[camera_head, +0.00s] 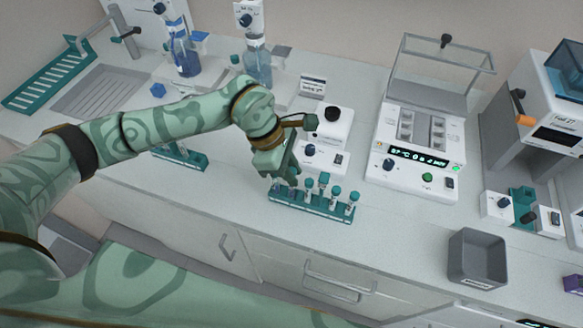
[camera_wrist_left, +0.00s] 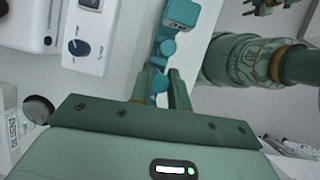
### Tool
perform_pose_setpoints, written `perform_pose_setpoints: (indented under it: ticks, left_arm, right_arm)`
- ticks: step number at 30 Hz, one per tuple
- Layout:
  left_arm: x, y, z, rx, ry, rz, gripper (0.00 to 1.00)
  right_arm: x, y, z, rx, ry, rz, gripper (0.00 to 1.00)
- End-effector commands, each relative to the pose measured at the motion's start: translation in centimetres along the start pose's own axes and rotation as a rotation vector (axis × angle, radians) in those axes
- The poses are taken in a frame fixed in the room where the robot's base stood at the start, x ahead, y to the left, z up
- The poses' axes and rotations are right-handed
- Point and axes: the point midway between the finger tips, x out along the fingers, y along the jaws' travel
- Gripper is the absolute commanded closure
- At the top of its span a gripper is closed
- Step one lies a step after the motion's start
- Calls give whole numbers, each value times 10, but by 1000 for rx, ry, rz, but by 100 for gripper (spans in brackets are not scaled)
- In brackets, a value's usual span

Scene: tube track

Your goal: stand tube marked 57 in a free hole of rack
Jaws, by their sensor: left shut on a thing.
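A teal rack (camera_head: 312,208) stands near the front edge of the bench, with several teal-capped tubes (camera_head: 324,178) upright in it. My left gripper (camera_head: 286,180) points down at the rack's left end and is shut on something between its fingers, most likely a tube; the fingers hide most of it. In the left wrist view my left gripper (camera_wrist_left: 163,86) closes around a teal piece, with more teal caps (camera_wrist_left: 168,47) in line beyond it. I cannot read the number 57 on any tube. Whether the held thing sits in a hole or above it is unclear.
Another small teal rack (camera_head: 190,161) stands left, partly behind my left arm. A white device with a black knob (camera_head: 331,127) is just behind the main rack, and a balance (camera_head: 415,150) to its right. A grey bin (camera_head: 477,258) stands front right. Bench between rack and bin is clear.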

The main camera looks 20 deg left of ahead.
Motion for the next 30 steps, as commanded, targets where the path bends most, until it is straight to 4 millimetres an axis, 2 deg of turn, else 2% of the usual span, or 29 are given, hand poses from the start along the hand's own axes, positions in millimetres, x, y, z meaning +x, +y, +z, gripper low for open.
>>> perform_pose_setpoints:
  ticks: [15,16,18,19,30]
  left_arm:
    - [8,0,-4,0,0,0,95]
    - [8,0,-4,0,0,0,80]
    - [8,0,-3,0,0,0,60]
    - [8,0,-3,0,0,0,57]
    - [8,0,-3,0,0,0,57]
  right_arm:
    - [5,0,2,0,-2,1,64]
    - [5,0,2,0,-2,1,64]
    - [5,0,2,0,-2,1,64]
    - [5,0,2,0,-2,1,64]
    - [5,0,2,0,-2,0,64]
